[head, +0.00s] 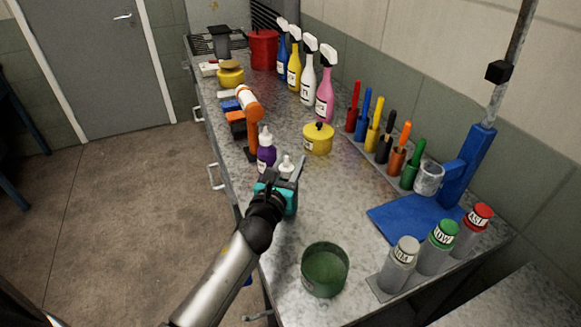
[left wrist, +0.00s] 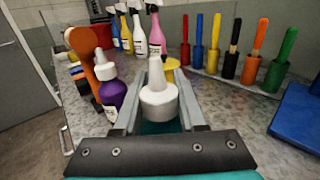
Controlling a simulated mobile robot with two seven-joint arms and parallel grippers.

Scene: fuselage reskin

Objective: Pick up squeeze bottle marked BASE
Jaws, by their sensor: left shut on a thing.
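My left gripper (head: 281,180) is shut on a squeeze bottle (head: 286,168) with a white nozzle cap. In the left wrist view the white cap (left wrist: 159,98) stands upright between the two fingers, with a little teal showing below it. The gripper hides most of the bottle's body and any label, so I cannot read a marking. Whether its base touches the bench is hidden. A purple squeeze bottle (head: 266,154) with a white nozzle stands just beyond it, also at the left in the left wrist view (left wrist: 112,94). My right gripper is not in view.
The metal bench (head: 325,197) has clear room right of the gripper. A green tub (head: 325,272) stands nearer. An orange tool (head: 252,117), a yellow tin (head: 318,140) and spray bottles (head: 325,95) stand beyond. Coloured-handled tools (head: 373,128) and a blue stand (head: 410,220) are right.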

